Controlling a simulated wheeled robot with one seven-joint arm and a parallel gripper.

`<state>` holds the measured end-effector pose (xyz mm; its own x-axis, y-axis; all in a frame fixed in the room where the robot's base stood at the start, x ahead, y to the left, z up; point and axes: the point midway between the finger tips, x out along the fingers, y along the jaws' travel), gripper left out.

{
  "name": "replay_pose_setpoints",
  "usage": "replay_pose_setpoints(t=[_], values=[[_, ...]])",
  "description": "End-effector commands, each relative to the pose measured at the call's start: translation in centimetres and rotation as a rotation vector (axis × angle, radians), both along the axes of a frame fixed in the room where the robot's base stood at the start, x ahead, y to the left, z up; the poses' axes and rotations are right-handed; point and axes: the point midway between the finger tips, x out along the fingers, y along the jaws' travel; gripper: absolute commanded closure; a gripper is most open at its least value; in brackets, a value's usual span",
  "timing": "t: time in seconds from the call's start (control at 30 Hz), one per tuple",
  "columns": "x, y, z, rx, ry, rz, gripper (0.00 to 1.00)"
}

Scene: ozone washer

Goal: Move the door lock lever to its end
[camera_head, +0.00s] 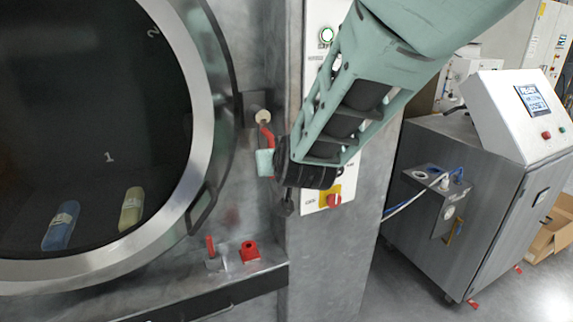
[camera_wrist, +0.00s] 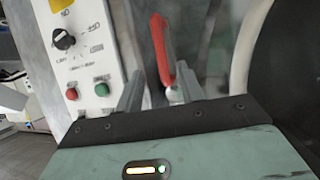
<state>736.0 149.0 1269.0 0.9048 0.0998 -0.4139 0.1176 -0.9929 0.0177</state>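The red door lock lever (camera_head: 267,134) is on the grey metal front just right of the round door. In the wrist view the lever (camera_wrist: 160,45) stands upright, its lower end between my two fingers. My gripper (camera_head: 267,162) is at the lever in the head view and hides its lower part. In the wrist view my gripper (camera_wrist: 160,72) is open, with one finger on each side of the lever. Gaps show between fingers and lever; whether either finger touches it is unclear.
The round door (camera_head: 203,110) with its dark window is at the left. A white control panel (camera_wrist: 85,45) with a knob and red and green buttons is beside the lever. A small red-handled part (camera_head: 211,246) and a red block (camera_head: 249,251) are below. A wheeled cabinet (camera_head: 470,190) stands right.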

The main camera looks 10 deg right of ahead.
Motion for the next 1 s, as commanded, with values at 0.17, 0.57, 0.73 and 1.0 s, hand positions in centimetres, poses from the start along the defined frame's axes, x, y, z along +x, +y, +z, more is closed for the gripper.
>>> replay_pose_setpoints(t=[0.17,0.57,0.73,1.0], values=[[-3.8,-0.3,1.9,0.004,-0.001,0.003,0.62],[-7.5,-0.8,3.5,-0.001,0.000,0.000,0.62],[-7.5,-0.9,3.5,-0.002,0.000,-0.001,0.62],[-8.5,-0.4,1.6,0.019,0.072,0.051,0.62]])
